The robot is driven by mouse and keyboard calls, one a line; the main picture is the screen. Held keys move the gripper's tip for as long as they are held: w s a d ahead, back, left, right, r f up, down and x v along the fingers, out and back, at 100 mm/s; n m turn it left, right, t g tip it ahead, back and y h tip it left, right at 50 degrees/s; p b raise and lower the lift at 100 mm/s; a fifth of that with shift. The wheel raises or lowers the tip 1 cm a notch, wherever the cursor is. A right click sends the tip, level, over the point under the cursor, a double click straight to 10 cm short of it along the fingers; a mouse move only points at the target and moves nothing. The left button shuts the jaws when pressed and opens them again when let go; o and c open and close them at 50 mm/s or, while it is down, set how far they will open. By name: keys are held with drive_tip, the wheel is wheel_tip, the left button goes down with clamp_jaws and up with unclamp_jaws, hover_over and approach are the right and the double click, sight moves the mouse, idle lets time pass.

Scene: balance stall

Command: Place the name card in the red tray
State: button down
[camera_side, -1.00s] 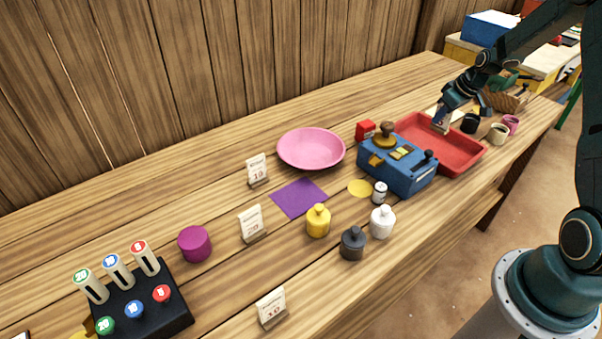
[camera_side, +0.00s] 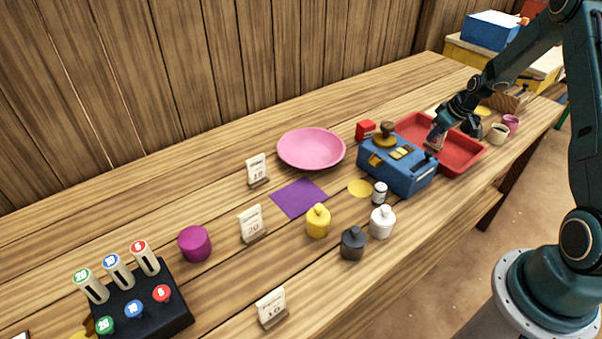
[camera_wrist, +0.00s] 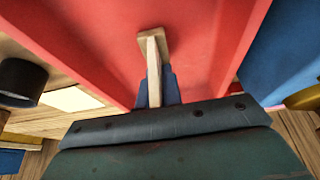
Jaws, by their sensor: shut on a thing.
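The name card (camera_side: 434,142) is a small pale card on a wooden foot. My gripper (camera_side: 439,128) is shut on it and holds it over the red tray (camera_side: 462,153). In the wrist view the card (camera_wrist: 153,62) shows edge-on between my fingertips (camera_wrist: 155,92), its wooden foot pointing away from me. The tray's red floor (camera_wrist: 95,40) fills the view behind the card. I cannot tell whether the foot touches the tray floor. The tray looks empty apart from the card held above or in it.
A blue box-like device (camera_side: 405,178) with a stamp on top stands against the tray's left side. Cups (camera_side: 498,134) stand to its right. A pink plate (camera_side: 311,148), several bottles (camera_side: 318,220) and other name cards (camera_side: 252,222) stand further left.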

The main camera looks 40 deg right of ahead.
drive_tip(key=shift+f, duration=0.15)
drive_tip(key=c, duration=1.6)
unclamp_jaws()
drive_tip(key=shift+o, duration=0.2)
drive_tip(key=v, duration=1.2)
